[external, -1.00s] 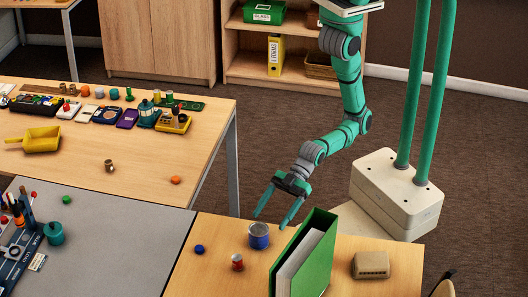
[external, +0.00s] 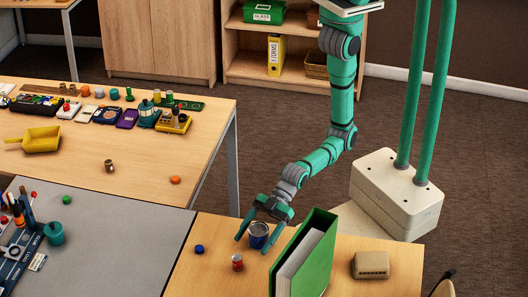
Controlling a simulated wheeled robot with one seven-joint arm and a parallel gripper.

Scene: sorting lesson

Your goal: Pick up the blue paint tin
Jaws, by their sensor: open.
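The blue paint tin (external: 258,236) stands upright on the wooden table at the bottom of the external view. It has a pale, shiny upper part and a blue lower part. My gripper (external: 254,240) is open, with its two green fingers spread on the left and right of the tin. The fingers point down toward the table. I cannot tell whether either finger touches the tin. Part of the tin's top is hidden by my gripper.
A tall green binder (external: 309,258) stands close to the right of my gripper. A beige box (external: 371,265) sits right of the binder. The grey tabletop (external: 120,240) adjoins at left.

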